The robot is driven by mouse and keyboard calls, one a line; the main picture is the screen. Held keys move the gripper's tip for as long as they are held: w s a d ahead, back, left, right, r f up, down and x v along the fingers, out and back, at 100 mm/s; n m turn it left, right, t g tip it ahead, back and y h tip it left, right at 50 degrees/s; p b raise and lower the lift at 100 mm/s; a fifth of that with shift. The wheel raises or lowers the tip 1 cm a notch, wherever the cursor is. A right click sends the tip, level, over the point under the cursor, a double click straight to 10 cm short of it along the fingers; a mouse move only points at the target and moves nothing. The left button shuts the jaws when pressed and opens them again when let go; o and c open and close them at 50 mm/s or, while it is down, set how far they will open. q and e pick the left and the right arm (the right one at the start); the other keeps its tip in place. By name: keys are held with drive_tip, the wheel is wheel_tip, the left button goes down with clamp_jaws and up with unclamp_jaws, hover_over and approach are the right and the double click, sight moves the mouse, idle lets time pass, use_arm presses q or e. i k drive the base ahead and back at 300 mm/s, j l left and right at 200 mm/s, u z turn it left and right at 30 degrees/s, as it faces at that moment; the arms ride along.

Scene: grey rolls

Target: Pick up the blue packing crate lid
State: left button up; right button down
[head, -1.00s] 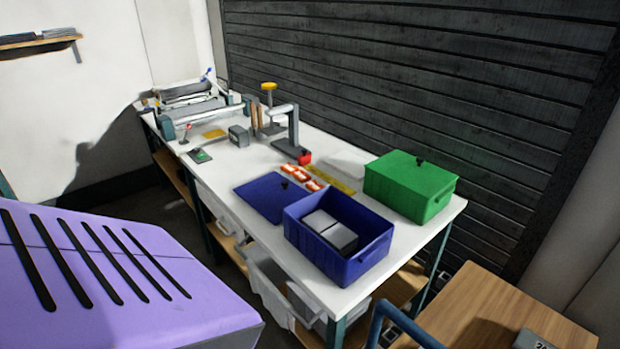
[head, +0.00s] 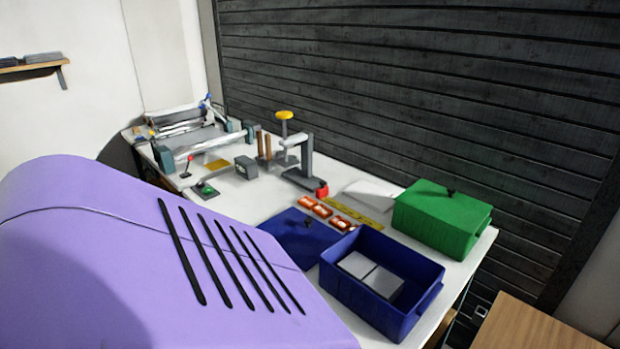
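The blue packing crate lid (head: 290,238) lies flat on the white table, with a small dark knob (head: 308,224) on top. Its near left part is hidden behind a large purple slotted body in the foreground. The open blue crate (head: 345,292) stands just to the right of the lid and holds grey-white blocks (head: 372,275). Neither of my grippers shows in the head view.
A green lidded crate (head: 440,222) stands at the table's right end. Orange-red items (head: 322,210), a yellow strip (head: 366,213) and a stand with a red part (head: 308,170) lie behind the lid. A roller machine (head: 190,135) is at the far left. A wooden surface (head: 535,330) is lower right.

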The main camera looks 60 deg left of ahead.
sight(301, 235)
drive_tip(key=k+j+z, duration=0.15)
drive_tip(key=j, duration=0.2)
drive_tip(key=k+j+z, duration=0.15)
drive_tip(key=j, duration=0.15)
drive_tip(key=k+j+z, duration=0.25)
drive_tip(key=k+j, duration=0.25)
drive_tip(key=j, duration=0.15)
drive_tip(key=k+j, duration=0.3)
drive_tip(key=j, duration=0.2)
drive_tip(key=z, duration=0.05)
